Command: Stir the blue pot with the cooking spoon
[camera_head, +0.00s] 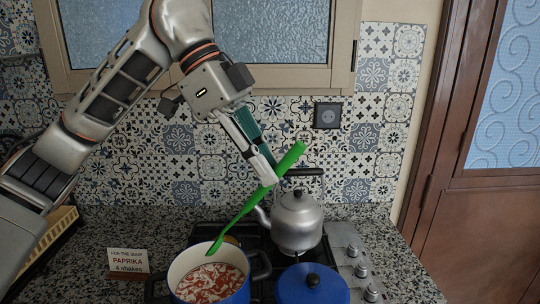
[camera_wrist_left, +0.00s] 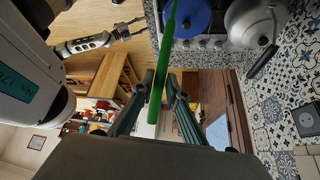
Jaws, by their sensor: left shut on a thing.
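The blue pot (camera_head: 245,292) with a cream inside stands at the bottom of the head view, holding soup with red and white pieces. My left gripper (camera_head: 268,174) is shut on the green cooking spoon (camera_head: 240,216), above and right of the pot. The spoon slants down to the left, its lower end over the back of the pot's opening; I cannot tell whether it is inside the rim. The spoon also shows in the left wrist view (camera_wrist_left: 160,75) between the fingers. My right gripper (camera_wrist_left: 130,29) is small at the upper left there; its opening is unclear.
A silver kettle (camera_head: 296,222) stands on the stove right of the spoon. A blue lid (camera_head: 290,290) with a black knob lies in front of it. Stove knobs (camera_head: 362,270) line the right. A paprika sign (camera_head: 128,262) stands left of the pot. The tiled wall is close behind.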

